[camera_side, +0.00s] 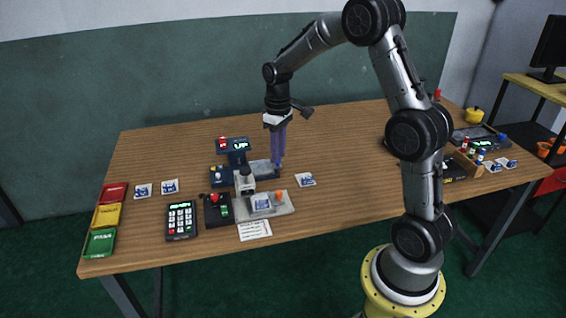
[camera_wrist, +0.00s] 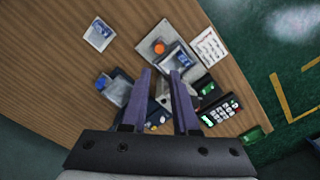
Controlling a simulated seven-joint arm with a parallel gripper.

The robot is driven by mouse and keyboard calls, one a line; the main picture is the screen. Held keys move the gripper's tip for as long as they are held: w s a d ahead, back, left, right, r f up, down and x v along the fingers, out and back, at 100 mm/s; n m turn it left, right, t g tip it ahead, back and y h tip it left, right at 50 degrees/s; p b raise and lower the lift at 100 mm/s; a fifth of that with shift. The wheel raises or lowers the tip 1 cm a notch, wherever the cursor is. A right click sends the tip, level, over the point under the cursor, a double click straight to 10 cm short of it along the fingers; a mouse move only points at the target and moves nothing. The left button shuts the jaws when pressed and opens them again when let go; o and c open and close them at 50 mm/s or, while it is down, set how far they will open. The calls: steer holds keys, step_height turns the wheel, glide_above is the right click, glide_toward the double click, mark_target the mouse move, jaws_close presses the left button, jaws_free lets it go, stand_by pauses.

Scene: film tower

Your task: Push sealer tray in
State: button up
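A dark blue machine (camera_side: 238,158) with a lit display reading "UP" stands mid-table in the side view. A grey sliding plate (camera_side: 260,168), which looks like the sealer tray, extends from its right side; it also shows in the wrist view (camera_wrist: 118,92) with a blue knob (camera_wrist: 101,84) at its outer end. My gripper (camera_side: 277,160) points down at that outer end; whether it touches cannot be told. In the wrist view my gripper's two purple fingers (camera_wrist: 161,72) are apart with nothing between them, and the left finger partly covers the machine.
In front stands a grey device (camera_side: 280,207) with an orange knob (camera_side: 279,195) and a card. A keypad (camera_side: 181,220) and a black control box (camera_side: 217,208) lie left of it. A loose card (camera_side: 305,180) lies to the right.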

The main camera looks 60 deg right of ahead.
steer(key=shift+a+m+y, duration=0.3)
steer(key=shift+a+m, duration=0.15)
steer(key=shift+m, duration=0.35)
steer(key=shift+c, duration=1.2)
steer(key=shift+a+f+m+y, duration=0.1)
steer(key=shift+a+m+y, duration=0.2)
steer(key=shift+a+m, duration=0.45)
jaws_close()
steer(key=s+d+f+m+t+y, duration=0.35)
steer(key=d+m, duration=0.35)
steer(key=m, duration=0.4)
steer(key=s+d+f+m+t+y, duration=0.25)
steer(key=s+d+f+m, duration=0.2)
steer(key=d+m, duration=0.5)
steer(key=shift+m+g, duration=0.4)
steer(key=shift+m, duration=0.1)
steer(key=x, duration=0.3)
steer(key=a+x, duration=0.1)
steer(key=x, duration=0.2)
steer(key=a+r+x, duration=0.1)
steer(key=x, duration=0.2)
steer(key=shift+s+a+f, duration=0.1)
steer(key=shift+s+f, duration=0.1)
steer(key=shift+s, duration=0.1)
steer(key=shift+w+a+f, duration=0.15)
steer(key=shift+w+a, duration=0.6)
steer(key=shift+a, duration=0.25)
steer(key=shift+w+a, duration=0.55)
steer(key=shift+a, duration=0.15)
